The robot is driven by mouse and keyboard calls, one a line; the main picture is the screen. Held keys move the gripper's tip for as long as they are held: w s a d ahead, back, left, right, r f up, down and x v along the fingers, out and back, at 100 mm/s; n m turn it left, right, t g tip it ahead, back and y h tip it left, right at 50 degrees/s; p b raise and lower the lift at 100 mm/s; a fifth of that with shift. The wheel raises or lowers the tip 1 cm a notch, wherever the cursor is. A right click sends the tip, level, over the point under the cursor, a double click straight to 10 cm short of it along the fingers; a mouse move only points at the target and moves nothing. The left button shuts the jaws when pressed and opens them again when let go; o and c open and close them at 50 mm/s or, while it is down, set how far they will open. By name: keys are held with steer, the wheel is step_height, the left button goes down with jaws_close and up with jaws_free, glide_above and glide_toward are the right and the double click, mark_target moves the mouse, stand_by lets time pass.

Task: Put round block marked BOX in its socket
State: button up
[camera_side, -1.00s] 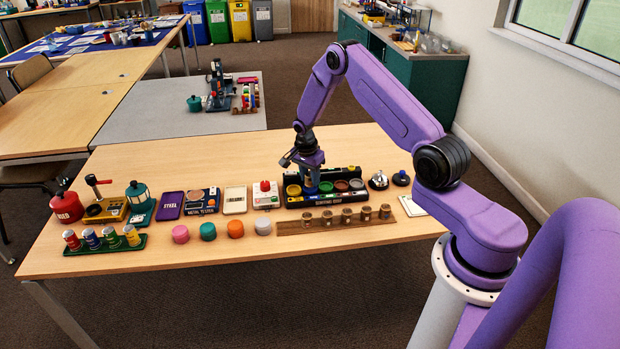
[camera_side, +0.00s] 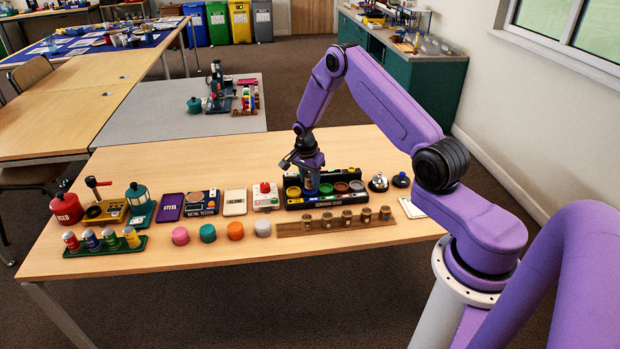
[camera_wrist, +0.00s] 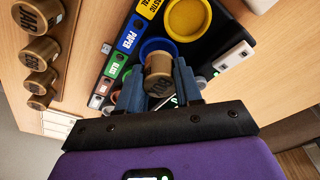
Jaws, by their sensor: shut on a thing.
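The brown round block marked BOX (camera_wrist: 159,72) is between the jaws of my gripper (camera_wrist: 172,84), which is shut on it. In the wrist view its lettered top faces the camera and it overlaps the blue ring socket (camera_wrist: 157,44) beside the PAPER label (camera_wrist: 129,35). I cannot tell its exact height over the socket. In the side view my gripper (camera_side: 311,182) points down over the left part of the black sorting board (camera_side: 335,199) and hides the block and the blue socket.
The board's yellow socket (camera_wrist: 187,18) is beside the blue one; its green socket (camera_side: 326,188) is on the other side. A wooden rack (camera_side: 290,230) with several brown round blocks lies in front. A red-button box (camera_side: 265,197) stands left, a bell (camera_side: 378,182) right.

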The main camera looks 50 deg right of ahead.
steer(key=shift+f, duration=0.75)
steer(key=o, duration=0.7)
steer(key=shift+r, duration=0.1)
steer(key=shift+a+r, duration=0.25)
steer(key=shift+r, duration=1.55)
steer(key=shift+a+r, duration=0.3)
steer(key=shift+r, duration=1.5)
steer(key=shift+a+r, duration=0.25)
steer(key=shift+r, duration=1.55)
step_height(320, 180, up, 6)
glide_above(307, 179)
